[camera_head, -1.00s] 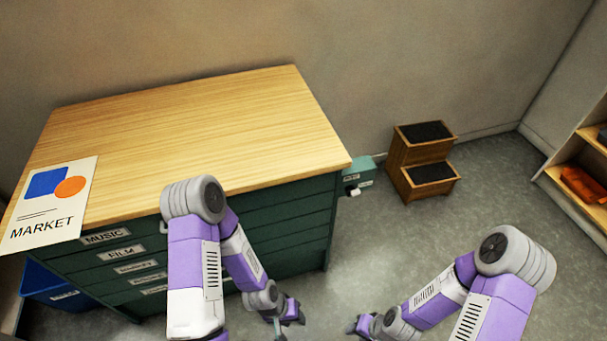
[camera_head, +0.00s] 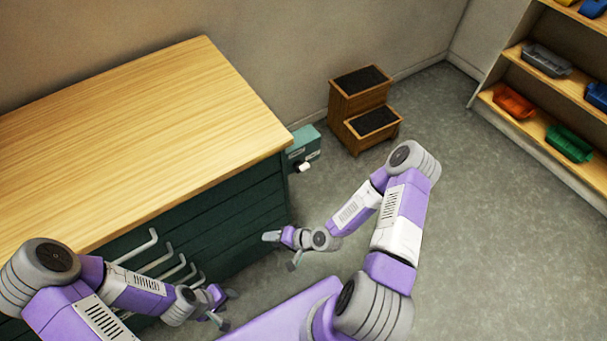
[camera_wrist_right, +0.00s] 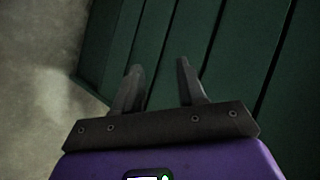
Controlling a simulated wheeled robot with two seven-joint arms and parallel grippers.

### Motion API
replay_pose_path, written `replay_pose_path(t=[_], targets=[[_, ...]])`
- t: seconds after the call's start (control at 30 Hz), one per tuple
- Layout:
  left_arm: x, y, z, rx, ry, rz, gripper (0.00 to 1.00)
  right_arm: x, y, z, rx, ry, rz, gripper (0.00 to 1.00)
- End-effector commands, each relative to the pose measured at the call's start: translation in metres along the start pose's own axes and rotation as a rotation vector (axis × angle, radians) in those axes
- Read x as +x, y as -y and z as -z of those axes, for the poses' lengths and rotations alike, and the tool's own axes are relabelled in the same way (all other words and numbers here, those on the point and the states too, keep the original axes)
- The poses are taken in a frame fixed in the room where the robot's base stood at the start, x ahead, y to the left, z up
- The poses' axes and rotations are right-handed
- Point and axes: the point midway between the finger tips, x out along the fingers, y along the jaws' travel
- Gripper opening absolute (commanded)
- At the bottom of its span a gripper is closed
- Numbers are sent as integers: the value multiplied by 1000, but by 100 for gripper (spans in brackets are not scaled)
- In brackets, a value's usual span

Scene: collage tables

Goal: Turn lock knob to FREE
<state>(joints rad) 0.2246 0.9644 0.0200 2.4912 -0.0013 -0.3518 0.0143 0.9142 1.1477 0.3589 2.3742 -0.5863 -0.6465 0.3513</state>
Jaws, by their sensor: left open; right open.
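The lock knob (camera_head: 304,166) is a small white knob on a green box (camera_head: 303,146) fixed to the right side of the green cabinet (camera_head: 222,218), near its top. Small pale labels sit on the box, too small to read. My right gripper (camera_head: 279,250) is open and empty, low in front of the cabinet's drawer fronts and below the knob, apart from it. In the right wrist view its two fingers (camera_wrist_right: 158,85) are spread toward the dark green drawer fronts. My left gripper (camera_head: 226,308) is open and empty in front of the drawers at lower left.
The cabinet has a wooden top (camera_head: 130,130) and metal drawer handles (camera_head: 140,246). A brown step stool (camera_head: 362,112) stands behind right of the box. A shelf (camera_head: 540,125) with coloured bins is at far right. Grey floor (camera_head: 490,210) is open between.

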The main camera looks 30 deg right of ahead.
Motion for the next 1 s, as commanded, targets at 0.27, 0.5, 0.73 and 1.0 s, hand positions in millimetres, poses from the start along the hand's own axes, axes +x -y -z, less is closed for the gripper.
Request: replay_pose_path(t=[0.27, 0.5, 0.73, 1.0], targets=[[11, 4, 1, 0, -1, 0, 43, -48, 3, 110, 226, -412, 382, 40], [15, 6, 1, 0, -1, 0, 43, -107, -7, 164, 280, -647, 579, 40], [17, 6, 1, 0, -1, 0, 43, -115, -4, 181, 280, -694, 623, 40], [21, 8, 1, 0, -1, 0, 43, -88, 15, 208, 279, -691, 621, 40]])
